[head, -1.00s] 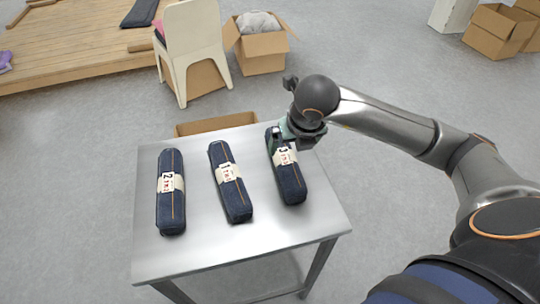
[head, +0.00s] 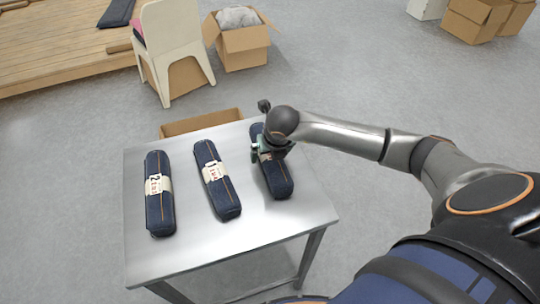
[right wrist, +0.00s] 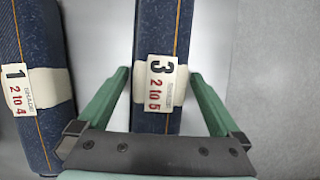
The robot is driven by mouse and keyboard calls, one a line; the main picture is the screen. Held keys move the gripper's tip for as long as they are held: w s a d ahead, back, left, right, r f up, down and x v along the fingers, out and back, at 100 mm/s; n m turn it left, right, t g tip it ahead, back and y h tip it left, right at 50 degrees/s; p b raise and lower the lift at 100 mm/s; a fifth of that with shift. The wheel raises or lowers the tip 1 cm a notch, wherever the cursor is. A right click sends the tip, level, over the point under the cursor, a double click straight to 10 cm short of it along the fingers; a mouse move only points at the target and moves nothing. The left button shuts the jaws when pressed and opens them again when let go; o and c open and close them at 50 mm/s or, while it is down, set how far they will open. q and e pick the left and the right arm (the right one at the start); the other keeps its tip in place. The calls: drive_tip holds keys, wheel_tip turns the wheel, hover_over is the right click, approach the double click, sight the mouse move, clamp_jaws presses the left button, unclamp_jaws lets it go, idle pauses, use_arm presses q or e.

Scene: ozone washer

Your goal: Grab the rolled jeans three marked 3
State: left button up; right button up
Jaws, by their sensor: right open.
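The rolled jeans three (head: 277,182) are a dark blue roll with a pale band, lying on the right side of the metal table. In the right wrist view the roll (right wrist: 163,40) carries a white label with a 3. My right gripper (head: 266,152) is over its far half and hides part of the band. In the right wrist view the open green fingers (right wrist: 162,85) are on either side of the labelled band, with gaps between them and the roll. My left gripper is not in view.
Jeans roll 1 (head: 218,183) lies left of roll 3, and roll 2 (head: 159,200) further left, on the metal table (head: 250,240). An open cardboard box (head: 200,123) is behind the table. A chair (head: 172,50) and another box (head: 240,45) stand further back.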

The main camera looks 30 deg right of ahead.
drive_tip(key=shift+w+f, duration=0.1)
drive_tip(key=shift+f, duration=0.1)
drive_tip(key=shift+c, duration=0.4)
drive_tip(key=shift+r, duration=0.1)
clamp_jaws()
